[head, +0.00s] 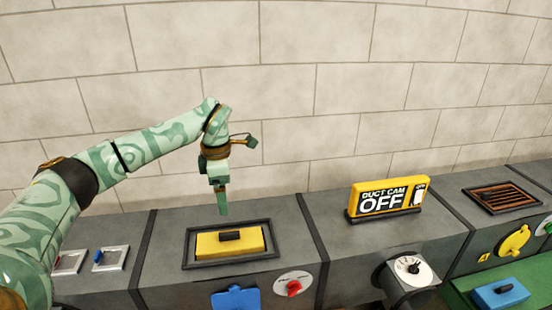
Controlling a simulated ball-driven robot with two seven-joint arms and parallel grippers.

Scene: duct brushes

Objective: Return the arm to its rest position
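My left arm (140,147) is green-patterned and reaches in from the left over the grey duct. My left gripper (222,207) hangs down above the yellow hatch (205,247) with the black handle, and looks apart from it. Its fingers show as one narrow shape, so whether it is open or shut is unclear. I see nothing held in it. My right gripper is out of view.
A yellow "DUCT CAM OFF" sign (388,199) stands on the grey duct (345,250). A dark grate (501,197) is at the right. A red knob (293,288), a white dial (412,270) and a blue block (500,294) are in front. A tiled wall (310,90) stands behind.

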